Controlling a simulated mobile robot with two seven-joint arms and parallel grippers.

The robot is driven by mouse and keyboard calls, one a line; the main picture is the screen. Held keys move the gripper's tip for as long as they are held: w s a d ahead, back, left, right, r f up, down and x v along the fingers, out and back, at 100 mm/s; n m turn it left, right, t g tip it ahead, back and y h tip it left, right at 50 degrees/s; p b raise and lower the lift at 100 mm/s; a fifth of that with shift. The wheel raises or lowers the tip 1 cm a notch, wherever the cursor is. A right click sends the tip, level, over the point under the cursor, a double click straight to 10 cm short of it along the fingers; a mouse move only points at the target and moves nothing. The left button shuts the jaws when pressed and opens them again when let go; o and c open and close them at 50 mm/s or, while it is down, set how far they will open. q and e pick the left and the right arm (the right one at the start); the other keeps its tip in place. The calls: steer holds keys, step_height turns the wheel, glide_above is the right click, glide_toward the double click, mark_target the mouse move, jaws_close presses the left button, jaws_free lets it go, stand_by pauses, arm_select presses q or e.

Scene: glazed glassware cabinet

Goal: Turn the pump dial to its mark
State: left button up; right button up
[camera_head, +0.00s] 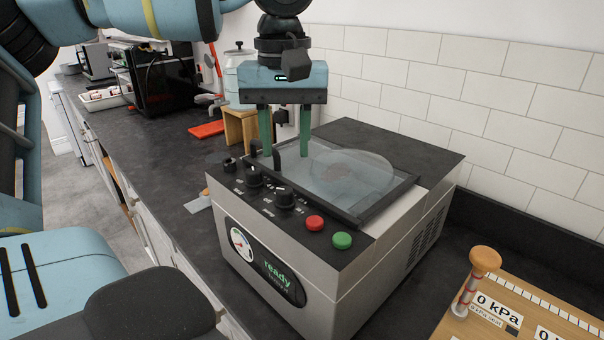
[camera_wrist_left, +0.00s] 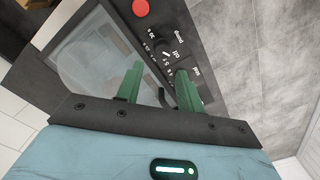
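The pump dial is a black knob (camera_head: 284,196) with a white pointer line on the dark front panel of the grey vacuum machine (camera_head: 320,300). It sits near the red button; in the wrist view the dial (camera_wrist_left: 162,47) has a small scale beside it, and its label seems to read "pump". The pointer's exact reading is too small to tell. A similar knob (camera_head: 254,177) stands left of it. My left gripper (camera_head: 285,155) points down over the lid side, behind the dials and apart from the pump dial. Its green fingers are spread and empty. My right gripper is out of view.
Red (camera_head: 315,223) and green (camera_head: 342,240) buttons lie right of the dials. A black curved handle (camera_head: 277,158) rises by the clear lid (camera_head: 345,172). The display (camera_head: 275,270) reads "ready". A wooden board with a stamp (camera_head: 484,262) stands at right.

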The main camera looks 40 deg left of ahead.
mark_target(285, 189)
arm_select(q)
steer(key=shift+s+f, duration=0.1)
steer(key=shift+s, duration=0.15)
steer(key=shift+s+f, duration=0.2)
steer(key=shift+f, duration=0.1)
steer(key=shift+w+f, duration=0.2)
steer(key=shift+f, duration=3.3)
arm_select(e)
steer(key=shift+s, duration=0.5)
arm_select(q)
steer(key=c, duration=0.7)
